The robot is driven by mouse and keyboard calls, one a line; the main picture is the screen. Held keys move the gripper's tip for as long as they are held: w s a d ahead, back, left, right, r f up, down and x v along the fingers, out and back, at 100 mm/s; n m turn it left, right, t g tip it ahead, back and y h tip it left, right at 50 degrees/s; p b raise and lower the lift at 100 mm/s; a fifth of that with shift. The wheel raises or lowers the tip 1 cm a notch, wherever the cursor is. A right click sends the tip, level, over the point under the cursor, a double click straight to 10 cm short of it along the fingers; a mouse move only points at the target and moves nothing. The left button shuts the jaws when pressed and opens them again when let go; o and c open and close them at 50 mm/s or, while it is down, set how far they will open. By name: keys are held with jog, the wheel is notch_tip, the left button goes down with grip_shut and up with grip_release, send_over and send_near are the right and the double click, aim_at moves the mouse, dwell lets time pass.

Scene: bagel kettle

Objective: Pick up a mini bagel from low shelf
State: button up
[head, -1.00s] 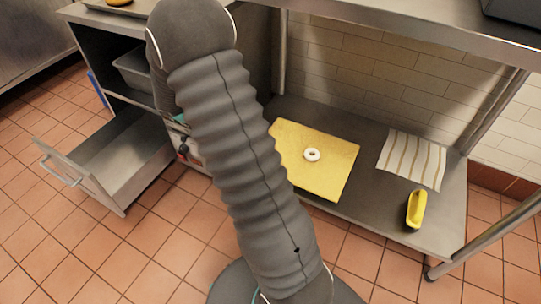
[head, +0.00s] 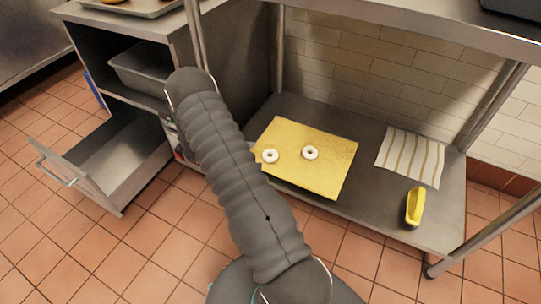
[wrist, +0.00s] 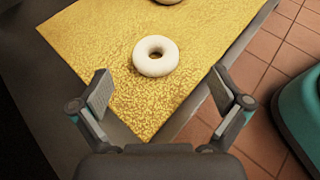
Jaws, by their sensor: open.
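Two white ring-shaped mini bagels lie flat and apart on a yellow, grainy board on the low steel shelf (head: 388,215). In the head view the left bagel (head: 270,156) is near the board's left edge and the right bagel (head: 310,152) is near the middle of the board (head: 325,180). In the wrist view one bagel (wrist: 156,56) is ahead of my gripper (wrist: 160,92), centred between the spread fingers and not touched by them. A second bagel (wrist: 168,2) is cut off at the top edge. My gripper is open and empty; my arm hides it in the head view.
A striped cloth (head: 412,157) and a yellow scoop-like object (head: 415,207) lie on the shelf to the right. An open drawer (head: 110,165) juts out at left. The steel upper counter (head: 430,32) overhangs the shelf, with posts at its sides.

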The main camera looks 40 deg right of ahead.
aim_at(273, 155)
jog(key=x, duration=0.5)
jog(key=shift+w+d, duration=0.2)
jog(key=shift+w, duration=0.1)
jog(key=c, duration=1.2)
